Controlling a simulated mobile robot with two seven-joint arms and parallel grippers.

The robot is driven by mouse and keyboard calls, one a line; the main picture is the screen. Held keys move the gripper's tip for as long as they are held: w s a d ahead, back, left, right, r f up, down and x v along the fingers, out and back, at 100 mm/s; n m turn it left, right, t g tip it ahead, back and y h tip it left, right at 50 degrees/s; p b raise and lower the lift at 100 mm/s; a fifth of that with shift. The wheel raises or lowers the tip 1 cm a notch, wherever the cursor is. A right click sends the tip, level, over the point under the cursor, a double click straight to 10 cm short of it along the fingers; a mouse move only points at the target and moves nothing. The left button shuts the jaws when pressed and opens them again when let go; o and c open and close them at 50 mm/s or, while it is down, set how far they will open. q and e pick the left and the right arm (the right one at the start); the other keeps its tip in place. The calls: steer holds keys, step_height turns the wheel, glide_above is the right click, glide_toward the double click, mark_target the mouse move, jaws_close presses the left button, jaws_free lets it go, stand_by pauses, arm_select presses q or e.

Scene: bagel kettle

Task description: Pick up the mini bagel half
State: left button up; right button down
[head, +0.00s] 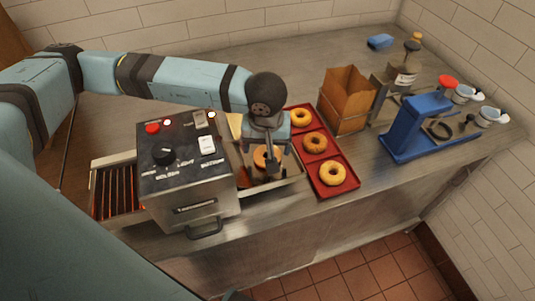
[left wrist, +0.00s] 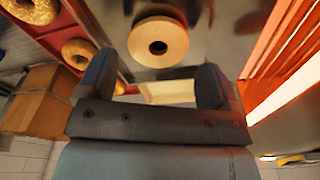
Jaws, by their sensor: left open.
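The mini bagel half (left wrist: 158,42) shows in the left wrist view as a flat pale round with a dark centre hole. It lies on a metal surface just beyond the fingertips. In the head view the bagel half (head: 260,155) is partly hidden behind my left gripper, in the metal tray at the right side of the toaster. My left gripper (head: 266,170) points down over it. The left gripper (left wrist: 157,80) is open, with its two fingers apart and nothing between them. I cannot tell whether a finger touches the bagel half. My right gripper is not in view.
The steel toaster (head: 190,180) stands close left of the gripper, with a glowing conveyor (head: 115,190) at its left. A red tray (head: 341,189) with three bagels lies close right. A paper bag (head: 345,98) and a blue slicer-like device (head: 420,122) stand farther right.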

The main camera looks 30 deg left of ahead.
arm_select(q)
steer(key=f, duration=0.2)
steer(key=shift+w+f, duration=0.2)
steer(key=shift+f, duration=0.15)
steer(key=shift+w+f, duration=0.1)
steer(key=shift+f, duration=0.45)
steer(key=c, duration=0.7)
steer(key=shift+c, duration=0.2)
steer(key=shift+r, duration=0.15)
step_height(320, 180, up, 20)
steer(key=b, duration=0.1)
